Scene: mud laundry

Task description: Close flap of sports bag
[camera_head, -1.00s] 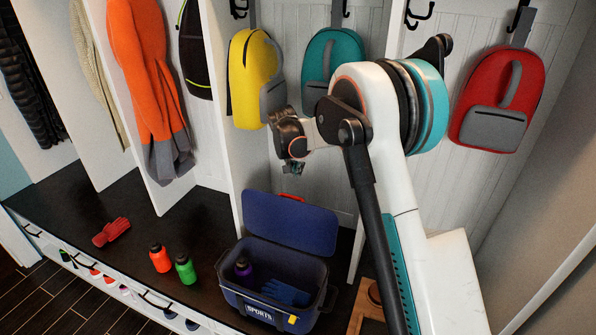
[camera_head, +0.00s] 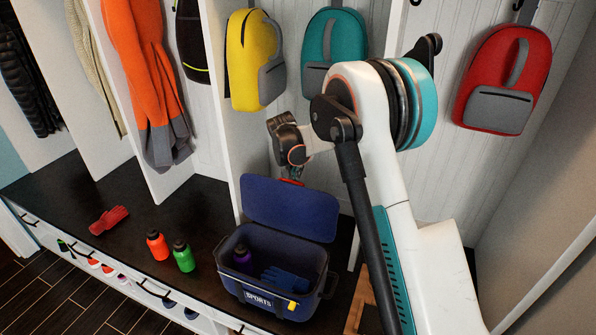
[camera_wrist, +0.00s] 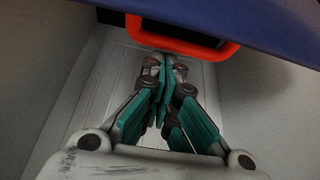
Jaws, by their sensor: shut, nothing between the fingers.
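The dark blue sports bag (camera_head: 254,298) stands on the dark bench with its flap (camera_head: 290,208) raised and leaning back. A purple bottle (camera_head: 242,258) and blue gloves (camera_head: 285,279) are inside it. My gripper (camera_head: 291,178) is at the flap's top edge, by the red handle, which it partly hides in the head view. In the wrist view, the red handle (camera_wrist: 185,47) and the flap's blue edge (camera_wrist: 245,18) lie just beyond my shut, empty fingers (camera_wrist: 160,62). I cannot tell whether the fingertips touch the handle.
A green bottle (camera_head: 184,257), an orange bottle (camera_head: 158,246) and a red glove (camera_head: 109,220) lie or stand left of the bag. A white divider (camera_head: 238,150) rises behind its left side. Yellow (camera_head: 245,62), teal (camera_head: 333,50) and red (camera_head: 503,80) backpacks hang above.

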